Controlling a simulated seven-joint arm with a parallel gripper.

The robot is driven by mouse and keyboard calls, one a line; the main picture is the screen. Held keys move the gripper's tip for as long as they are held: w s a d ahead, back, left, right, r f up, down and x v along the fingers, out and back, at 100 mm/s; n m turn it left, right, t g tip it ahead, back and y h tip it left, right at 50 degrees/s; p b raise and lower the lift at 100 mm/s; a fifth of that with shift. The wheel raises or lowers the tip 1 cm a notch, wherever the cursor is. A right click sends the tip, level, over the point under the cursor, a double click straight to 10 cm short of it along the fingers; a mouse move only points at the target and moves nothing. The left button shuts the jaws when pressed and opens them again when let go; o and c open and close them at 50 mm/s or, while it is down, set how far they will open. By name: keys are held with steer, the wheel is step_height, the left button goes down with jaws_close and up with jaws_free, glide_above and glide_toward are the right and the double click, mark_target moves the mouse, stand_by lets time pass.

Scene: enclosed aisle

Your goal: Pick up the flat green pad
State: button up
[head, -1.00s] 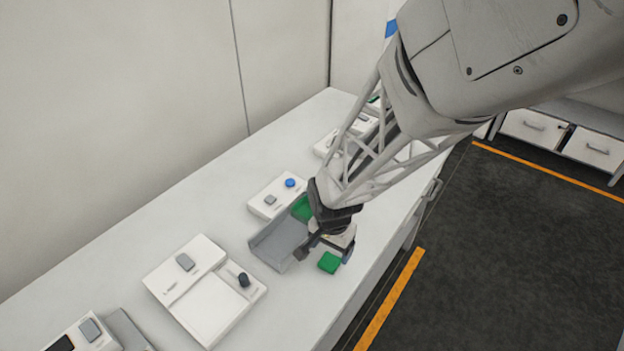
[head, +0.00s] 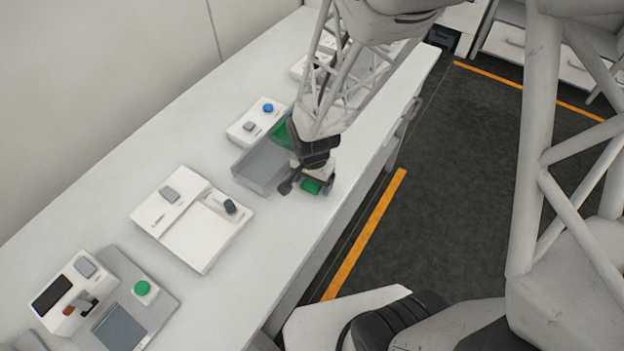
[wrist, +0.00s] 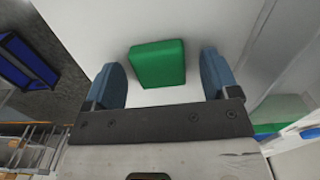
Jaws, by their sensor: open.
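The flat green pad (head: 311,187) lies on the white counter, near its front edge, partly hidden by my gripper in the head view. In the wrist view the green pad (wrist: 158,64) lies beyond the fingertips and between their lines, slightly turned. My gripper (head: 307,187) is open and empty, with one blue finger on each side of the pad's line in the wrist view (wrist: 166,75). The gap between pad and fingers is clear in that view.
A grey tray (head: 258,168) with a green part (head: 282,133) at its far end sits left of my gripper. White devices, one with a blue button (head: 268,108), another with a dark knob (head: 230,206), stand along the counter. Bare counter (head: 290,235) lies in front.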

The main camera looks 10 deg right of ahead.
steer(key=shift+c, duration=0.3)
steer(key=c, duration=1)
steer(key=shift+o, duration=0.2)
steer(key=shift+r, duration=0.2)
steer(key=shift+r, duration=0.55)
steer(key=shift+s+r, duration=0.2)
steer(key=shift+r, duration=0.35)
steer(key=shift+s+r, duration=0.2)
steer(key=shift+r, duration=0.35)
steer(key=s+d+r, duration=0.1)
steer(key=s+d, duration=0.1)
steer(key=s, duration=1.3)
steer(key=shift+d+r, duration=0.15)
steer(key=m, duration=0.1)
glide_toward(314, 185)
steer(key=w+a+r, duration=0.1)
steer(key=w, duration=0.7)
steer(key=w+a+r, duration=0.2)
steer(key=w, duration=0.7)
steer(key=shift+r, duration=0.2)
